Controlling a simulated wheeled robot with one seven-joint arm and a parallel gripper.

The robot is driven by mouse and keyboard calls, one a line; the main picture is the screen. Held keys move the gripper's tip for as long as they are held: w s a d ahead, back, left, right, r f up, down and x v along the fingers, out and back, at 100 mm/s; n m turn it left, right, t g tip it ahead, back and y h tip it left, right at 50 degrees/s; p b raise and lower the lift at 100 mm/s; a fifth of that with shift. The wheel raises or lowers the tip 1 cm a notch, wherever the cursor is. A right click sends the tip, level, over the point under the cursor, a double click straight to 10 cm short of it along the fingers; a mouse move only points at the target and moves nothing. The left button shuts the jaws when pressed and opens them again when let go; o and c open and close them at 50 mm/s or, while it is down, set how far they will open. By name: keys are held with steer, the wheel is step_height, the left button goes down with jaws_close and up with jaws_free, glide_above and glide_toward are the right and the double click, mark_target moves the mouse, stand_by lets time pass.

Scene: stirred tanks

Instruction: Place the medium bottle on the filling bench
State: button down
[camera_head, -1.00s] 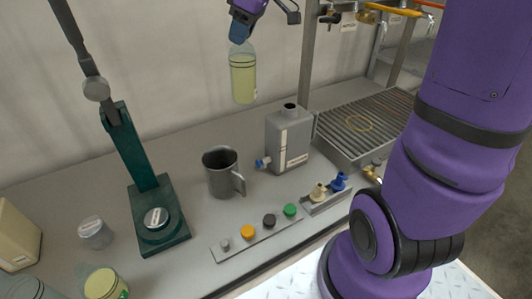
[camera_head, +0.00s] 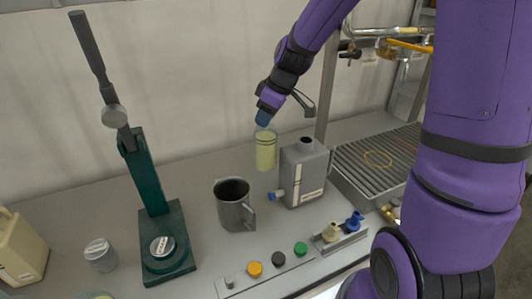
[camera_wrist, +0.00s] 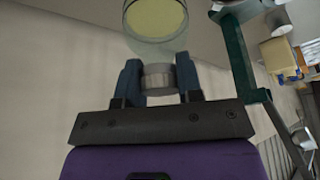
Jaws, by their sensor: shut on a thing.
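The bottle (camera_head: 265,152), clear with pale yellow liquid, hangs upright below my gripper (camera_head: 264,119) in the head view. Its base appears close to the back part of the grey bench (camera_head: 120,192), left of the grey canister; I cannot tell whether it touches. In the wrist view, the two blue fingers of my gripper (camera_wrist: 159,80) are shut on the bottle's ribbed grey cap (camera_wrist: 158,77). The bottle's body (camera_wrist: 155,18) extends past the fingertips and is cut off by the top edge.
A grey canister (camera_head: 304,175) stands close right of the bottle, and a metal jug (camera_head: 235,204) stands in front. A green press (camera_head: 150,180) is at left. A slatted tray (camera_head: 380,160) lies at right. Bench between press and jug is clear.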

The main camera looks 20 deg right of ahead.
mark_target(276, 133)
step_height(276, 133, down, 12)
steer(key=shift+f, duration=0.15)
stand_by(0.4)
steer(key=c, duration=0.8)
jaws_free()
steer(key=shift+f, duration=0.1)
steer(key=shift+o, duration=0.2)
steer(key=v, duration=1.2)
steer(key=s+r+m+t+h, duration=0.1)
steer(key=s+r+m, duration=0.3)
steer(key=s+r, duration=0.4)
steer(key=s+a+r+m+t+h, duration=0.1)
steer(key=s+r+m, duration=0.3)
steer(key=s, duration=1.2)
steer(key=shift+s+r+m+h, duration=0.4)
steer(key=shift+r+h, duration=0.1)
steer(key=shift+r, duration=1.8)
